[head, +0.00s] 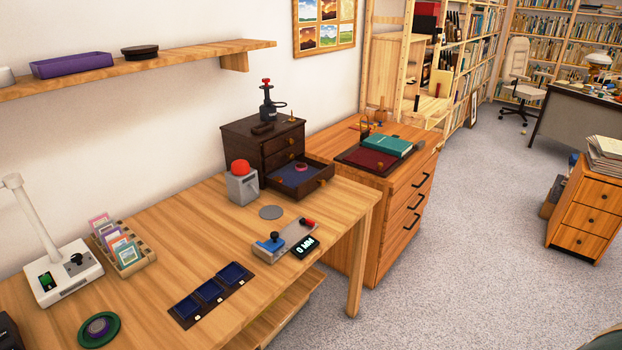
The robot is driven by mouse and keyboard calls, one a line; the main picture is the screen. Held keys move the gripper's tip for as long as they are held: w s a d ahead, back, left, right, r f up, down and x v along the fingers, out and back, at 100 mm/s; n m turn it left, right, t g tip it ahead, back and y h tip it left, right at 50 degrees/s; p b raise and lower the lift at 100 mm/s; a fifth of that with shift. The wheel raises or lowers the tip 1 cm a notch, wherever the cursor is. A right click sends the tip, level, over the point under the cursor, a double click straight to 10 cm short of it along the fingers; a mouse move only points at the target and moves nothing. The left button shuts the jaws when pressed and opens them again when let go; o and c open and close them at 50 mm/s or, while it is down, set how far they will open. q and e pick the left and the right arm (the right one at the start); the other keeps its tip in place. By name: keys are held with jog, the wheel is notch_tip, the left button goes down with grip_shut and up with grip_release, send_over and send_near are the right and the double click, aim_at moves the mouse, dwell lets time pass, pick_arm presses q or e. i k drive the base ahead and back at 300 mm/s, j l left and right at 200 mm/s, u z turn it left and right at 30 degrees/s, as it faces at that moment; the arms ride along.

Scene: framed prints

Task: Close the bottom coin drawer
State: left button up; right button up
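A small dark wood coin cabinet (240,150) stands at the far right part of the wooden table, near the wall. Its bottom coin drawer (318,182) is pulled out toward the right front. The drawer has a blue lining, a small round knob on its front, and a small pinkish round item (301,166) inside. The drawers above it look shut. Neither of my grippers shows in the head view.
A grey box with a red dome button (240,168) stands close to the drawer's left side. A grey disc (271,212) and a measuring device (288,240) lie in front. A wooden drawer unit (405,205) stands right of the table.

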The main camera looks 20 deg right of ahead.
aim_at(299, 174)
jog(key=l+u, duration=0.25)
jog(key=l, duration=0.45)
jog(key=l+u, duration=0.2)
jog(key=l, duration=0.5)
jog(key=k+l+u, duration=0.1)
jog(key=l+u, duration=0.15)
jog(key=l, duration=0.4)
jog(key=i+l+u, duration=0.1)
jog(key=i, duration=0.3)
jog(key=i+l+u, duration=0.1)
jog(key=i+l, duration=0.2)
jog(key=i, duration=0.1)
